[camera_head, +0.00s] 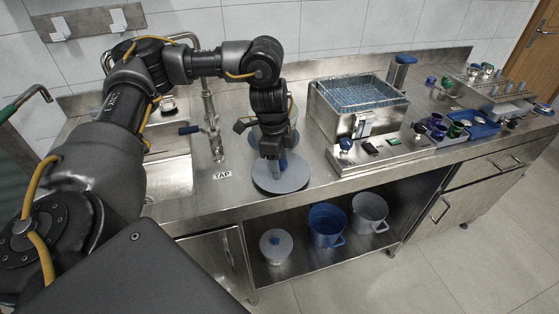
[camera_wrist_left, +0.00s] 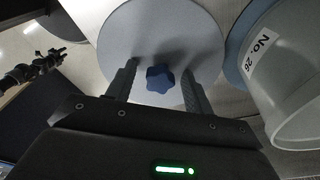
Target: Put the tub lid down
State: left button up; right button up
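The tub lid (camera_head: 281,178) is a round grey disc with a blue knob. It appears to lie flat, knob up, on the steel counter near the front edge. My left gripper (camera_head: 277,158) points down over it. In the left wrist view, its fingers (camera_wrist_left: 159,72) stand on either side of the lobed blue knob (camera_wrist_left: 159,80), with a gap showing on each side. A translucent tub (camera_wrist_left: 290,75) labelled "No. 26" stands beside the lid, partly hidden behind my gripper in the head view. A dark jointed arm shows small at the wrist view's left; its gripper is unclear.
A sink (camera_head: 168,178) and tap (camera_head: 211,125) lie left of the lid. A steel bath with a blue rack (camera_head: 360,93) stands to the right. Blue and grey pots (camera_head: 326,226) sit on the shelf below. The counter's front edge is close to the lid.

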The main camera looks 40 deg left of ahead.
pick_arm(q)
notch_tip(320, 180, up, 12)
jog(key=a+p, duration=0.1)
jog(key=p, duration=0.1)
jog(key=shift+s+a+r, duration=0.15)
jog(key=shift+s, duration=0.15)
pick_arm(e)
jog(key=a+r, duration=0.2)
jog(key=shift+s+a, duration=0.3)
jog(key=shift+d, duration=0.5)
jog(key=shift+d, duration=0.1)
